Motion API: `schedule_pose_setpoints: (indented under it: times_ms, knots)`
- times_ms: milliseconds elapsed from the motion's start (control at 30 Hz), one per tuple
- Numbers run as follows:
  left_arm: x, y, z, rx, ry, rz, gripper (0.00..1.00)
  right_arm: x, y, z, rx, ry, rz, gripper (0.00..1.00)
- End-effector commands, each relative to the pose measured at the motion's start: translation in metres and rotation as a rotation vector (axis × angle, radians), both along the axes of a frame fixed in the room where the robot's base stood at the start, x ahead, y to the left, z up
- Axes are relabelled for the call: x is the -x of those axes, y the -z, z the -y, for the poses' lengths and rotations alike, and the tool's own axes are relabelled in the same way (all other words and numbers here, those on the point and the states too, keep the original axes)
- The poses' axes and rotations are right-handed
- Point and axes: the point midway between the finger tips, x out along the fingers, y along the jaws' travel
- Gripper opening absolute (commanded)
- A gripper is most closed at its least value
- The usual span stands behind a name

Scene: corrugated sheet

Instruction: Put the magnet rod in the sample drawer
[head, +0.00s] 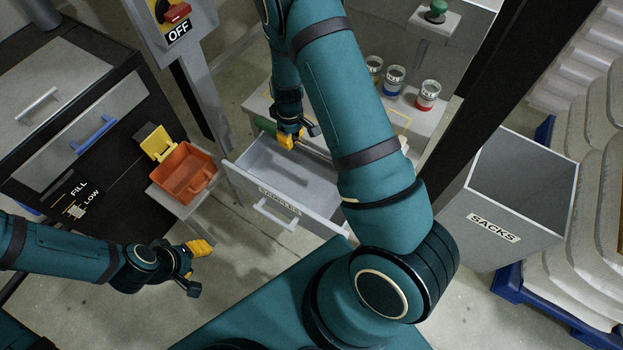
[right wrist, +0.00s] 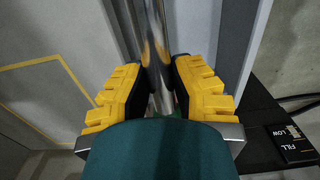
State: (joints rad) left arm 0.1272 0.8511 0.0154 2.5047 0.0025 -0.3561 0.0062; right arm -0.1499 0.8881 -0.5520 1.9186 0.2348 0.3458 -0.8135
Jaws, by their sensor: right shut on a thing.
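The sample drawer (head: 262,190), grey with a label and a bar handle on its front, is pulled open and looks empty in the head view. My right gripper (head: 290,138) is over the drawer's rear part. It is shut on the magnet rod, whose green end (head: 264,126) sticks out left of the fingers. In the right wrist view the shiny metal rod (right wrist: 158,45) runs between the yellow fingers of my right gripper (right wrist: 163,88). How high the rod is above the drawer is hard to tell. My left gripper (head: 198,262) is low at the left, away from the drawer; its finger gap is unclear.
Several small sample tins (head: 428,95) stand on the grey top behind the drawer. An orange open box (head: 186,176) with a yellow latch is left of the drawer. A grey sacks bin (head: 512,195) stands right. A switch post (head: 195,100) rises behind left.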

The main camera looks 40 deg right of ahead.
Motion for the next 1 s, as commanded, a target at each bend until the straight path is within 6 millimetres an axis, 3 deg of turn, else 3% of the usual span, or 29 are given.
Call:
schedule_pose_setpoints:
  times_ms: [167,533,1000]
  knots:
    - [0.002,0.008,0.000,0.001,0.004,-0.004,0.48,0.000,0.031,-0.001,-0.001,0.000,-0.006,0.00]
    - [0.006,0.025,0.001,0.003,0.010,-0.013,0.48,0.000,0.118,-0.001,0.000,-0.002,-0.004,0.00]
    - [0.003,0.034,0.001,0.002,0.009,-0.007,0.48,0.000,0.165,0.000,0.000,-0.001,-0.003,0.00]
